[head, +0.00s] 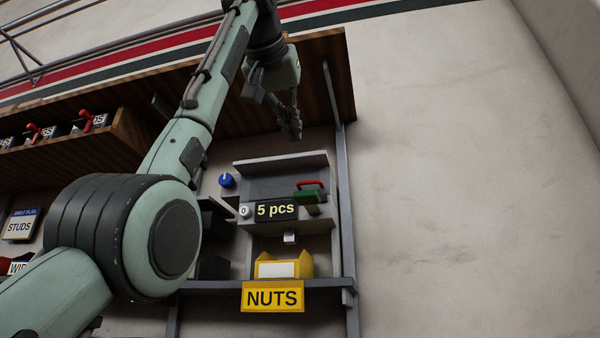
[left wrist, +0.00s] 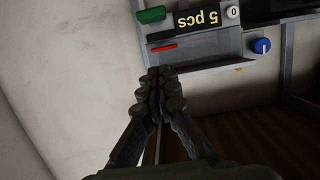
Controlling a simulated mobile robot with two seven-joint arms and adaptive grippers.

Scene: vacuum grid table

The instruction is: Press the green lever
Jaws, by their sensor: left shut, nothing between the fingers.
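The green lever (head: 306,196) is a small green block on the right of the grey dispenser (head: 260,187), beside the "5 pcs" display (head: 276,210). A red handle (head: 311,183) sits just above it. My left gripper (head: 293,132) is shut and empty, above the dispenser and apart from the lever in the head view. In the left wrist view the picture is upside down: the green lever (left wrist: 151,14) is at the top, beyond the shut fingertips (left wrist: 159,75), with the red handle (left wrist: 164,47) between. My right gripper is not in view.
A blue knob (head: 227,180) sits left of the dispenser. A yellow bin (head: 284,264) stands below it, above the "NUTS" sign (head: 273,297). A wooden shelf (head: 320,80) overhangs from above. A metal post (head: 343,190) runs along the right; bare wall lies beyond it.

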